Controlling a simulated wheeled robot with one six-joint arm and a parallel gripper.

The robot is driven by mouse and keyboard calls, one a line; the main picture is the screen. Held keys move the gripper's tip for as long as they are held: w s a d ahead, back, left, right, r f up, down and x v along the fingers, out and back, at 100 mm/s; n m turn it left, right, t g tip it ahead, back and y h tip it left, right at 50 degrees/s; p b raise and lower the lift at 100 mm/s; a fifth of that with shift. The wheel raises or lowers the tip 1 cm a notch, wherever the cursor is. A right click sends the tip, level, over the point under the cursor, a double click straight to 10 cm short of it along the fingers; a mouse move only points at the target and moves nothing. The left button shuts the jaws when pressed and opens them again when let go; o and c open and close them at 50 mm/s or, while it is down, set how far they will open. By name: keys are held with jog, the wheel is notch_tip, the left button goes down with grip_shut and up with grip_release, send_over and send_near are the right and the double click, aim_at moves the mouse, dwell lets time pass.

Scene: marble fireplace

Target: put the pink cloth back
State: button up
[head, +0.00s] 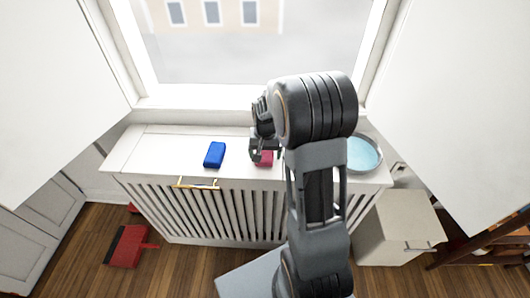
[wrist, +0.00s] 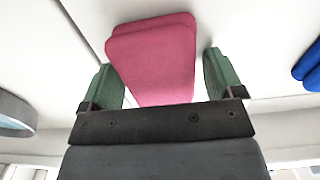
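The pink cloth (head: 265,158) is a folded pad on the white radiator-cover top (head: 150,150) below the window. In the head view my arm and gripper partly hide it. In the wrist view the pink cloth (wrist: 155,62) shows between the two green finger pads of my gripper (wrist: 160,80). The fingers are apart. A gap shows between the cloth and the right finger; the left finger is close to the cloth's edge, and I cannot tell if it touches. My gripper (head: 262,146) is low over the cover top.
A round basin with a light blue inside (head: 363,154) stands right of my arm. A red dustpan (head: 127,246) lies on the floor. The cover's left end is clear.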

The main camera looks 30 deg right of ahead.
jog(key=shift+o, duration=0.4)
notch_tip(320, 180, up, 12)
jog(key=p, duration=0.2)
jog(key=s+a+n+t, duration=0.1)
jog(key=s+a, duration=0.3)
jog(key=s, duration=0.4)
jog(key=s+a+r+n+t, duration=0.1)
jog(key=s+a+n+t, duration=0.1)
jog(key=s+a+n, duration=0.2)
jog(key=s+a, duration=0.1)
jog(key=s, duration=0.2)
jog(key=shift+s+r+n, duration=0.3)
jog(key=shift+s, duration=0.05)
jog(key=shift+a+r, duration=0.1)
notch_tip(320, 180, up, 12)
jog(key=p, duration=1.1)
jog(key=shift+a+t, duration=0.2)
jog(key=shift+t, duration=0.1)
